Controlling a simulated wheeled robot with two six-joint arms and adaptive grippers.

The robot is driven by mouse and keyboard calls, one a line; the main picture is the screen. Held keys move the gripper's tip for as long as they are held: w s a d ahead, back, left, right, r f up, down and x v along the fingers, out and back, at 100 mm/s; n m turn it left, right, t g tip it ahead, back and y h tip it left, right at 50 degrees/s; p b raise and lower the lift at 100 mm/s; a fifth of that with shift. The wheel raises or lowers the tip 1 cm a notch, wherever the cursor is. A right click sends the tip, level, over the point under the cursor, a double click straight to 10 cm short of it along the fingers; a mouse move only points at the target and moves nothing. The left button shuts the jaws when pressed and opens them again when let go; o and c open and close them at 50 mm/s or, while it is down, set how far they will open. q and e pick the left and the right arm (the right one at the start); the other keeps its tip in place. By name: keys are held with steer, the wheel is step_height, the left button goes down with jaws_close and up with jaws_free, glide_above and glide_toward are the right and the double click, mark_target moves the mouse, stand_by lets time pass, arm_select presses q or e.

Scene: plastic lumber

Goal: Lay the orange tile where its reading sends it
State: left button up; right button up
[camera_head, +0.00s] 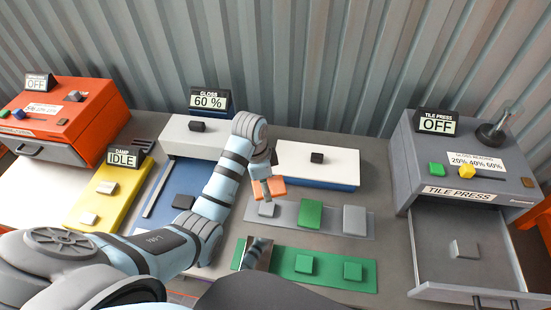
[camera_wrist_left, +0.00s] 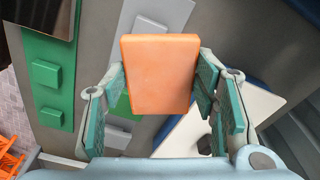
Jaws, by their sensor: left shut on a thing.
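The orange tile (camera_head: 277,187) is held by my left gripper (camera_head: 264,182), above the back-left end of the grey strip. In the left wrist view, the tile (camera_wrist_left: 160,75) sits between the two fingers of my left gripper (camera_wrist_left: 160,95), which press on its sides. The gloss sign (camera_head: 208,101) reads 60 %. The grey strip (camera_head: 335,216) bears a grey tile (camera_head: 267,209), a green tile (camera_head: 310,214) and another grey tile (camera_head: 355,220). My right gripper is not in view.
A green strip (camera_head: 330,279) in front bears green tiles and a dark glossy piece (camera_head: 257,253). The tile press (camera_head: 465,150) reads OFF; its open drawer (camera_head: 445,225) holds a grey tile (camera_head: 464,249). A white lid (camera_head: 317,165) stands behind. The damp sign (camera_head: 122,157) reads IDLE.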

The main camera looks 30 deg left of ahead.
arm_select(q)
steer(key=shift+s+d+f, duration=0.1)
steer(key=shift+d+f, duration=0.05)
steer(key=shift+f, duration=0.2)
glide_above(264, 209)
steer(key=s, duration=0.2)
steer(key=f, duration=0.4)
steer(key=shift+w, duration=0.2)
steer(key=shift+w+f, duration=1.05)
steer(key=shift+w, duration=0.15)
steer(key=shift+s+r, duration=0.15)
steer(key=shift+s, duration=0.35)
steer(key=shift+b, duration=0.35)
steer(key=shift+w+f, duration=0.2)
steer(key=shift+f, duration=0.3)
steer(key=o, duration=1.3)
steer(key=shift+o, duration=0.3)
steer(key=shift+s+r, duration=0.1)
steer(key=shift+s, duration=0.05)
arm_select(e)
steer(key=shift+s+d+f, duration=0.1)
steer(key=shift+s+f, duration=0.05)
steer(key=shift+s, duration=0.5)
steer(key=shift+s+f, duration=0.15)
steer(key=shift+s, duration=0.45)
